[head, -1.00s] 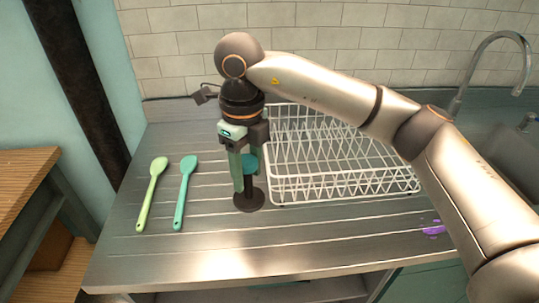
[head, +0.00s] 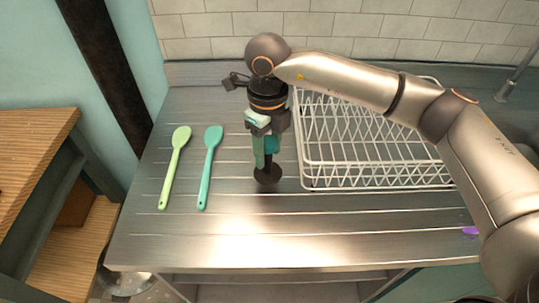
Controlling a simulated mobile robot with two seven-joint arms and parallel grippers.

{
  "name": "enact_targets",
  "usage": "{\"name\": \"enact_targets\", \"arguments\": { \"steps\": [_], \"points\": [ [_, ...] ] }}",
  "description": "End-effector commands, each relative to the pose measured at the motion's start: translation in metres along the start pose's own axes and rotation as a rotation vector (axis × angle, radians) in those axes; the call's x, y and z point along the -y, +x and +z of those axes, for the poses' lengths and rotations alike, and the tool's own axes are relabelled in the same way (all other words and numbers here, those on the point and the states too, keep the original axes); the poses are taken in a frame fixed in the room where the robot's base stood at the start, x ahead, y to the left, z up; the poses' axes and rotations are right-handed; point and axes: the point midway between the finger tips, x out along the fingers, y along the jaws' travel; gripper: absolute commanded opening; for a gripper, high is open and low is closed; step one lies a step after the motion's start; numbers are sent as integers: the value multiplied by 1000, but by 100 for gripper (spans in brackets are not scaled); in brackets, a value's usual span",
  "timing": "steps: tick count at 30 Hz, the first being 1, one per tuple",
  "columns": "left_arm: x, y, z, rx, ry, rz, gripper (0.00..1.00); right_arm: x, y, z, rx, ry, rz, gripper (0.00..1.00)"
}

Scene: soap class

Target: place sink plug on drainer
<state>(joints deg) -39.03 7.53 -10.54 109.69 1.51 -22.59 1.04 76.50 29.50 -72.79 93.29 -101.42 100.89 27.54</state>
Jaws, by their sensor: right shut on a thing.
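The sink plug (head: 267,175) has a dark round base and a teal upper part. My right gripper (head: 265,148) points down and is shut on its upper part. The plug is upright, base down, over the grooved metal drainer (head: 230,215), left of the white wire rack. Whether its base touches the metal or hangs just above it, I cannot tell. The fingers hide part of the plug's upper part. My left gripper is not in view.
A light green spatula (head: 175,168) and a teal spatula (head: 209,167) lie left of the plug. The empty-looking white wire rack (head: 375,182) stands close on the right. A purple item (head: 470,231) is partly hidden by my right arm. The front metal strip is clear.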

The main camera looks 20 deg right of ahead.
Motion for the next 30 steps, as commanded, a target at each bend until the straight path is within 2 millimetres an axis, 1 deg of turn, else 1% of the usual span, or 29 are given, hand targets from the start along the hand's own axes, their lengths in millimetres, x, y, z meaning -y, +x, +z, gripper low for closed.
{"name": "enact_targets", "arguments": {
  "steps": [3,6,13,16,17,24,25,30],
  "points": [
    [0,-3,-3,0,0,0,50,0,17,0,-2,0,1,0],
    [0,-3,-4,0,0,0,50,0,26,0,0,-1,0,0],
    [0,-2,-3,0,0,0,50,0,28,0,2,-1,0,0],
    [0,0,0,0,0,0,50,0,31,0,2,-1,0,0],
    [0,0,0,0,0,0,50,0,32,0,0,0,0,52],
    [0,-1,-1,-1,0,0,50,0,30,0,-1,0,0,79],
    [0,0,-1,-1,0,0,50,0,30,0,-1,0,0,81],
    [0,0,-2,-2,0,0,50,0,30,0,-1,-1,0,81]
  ]
}}
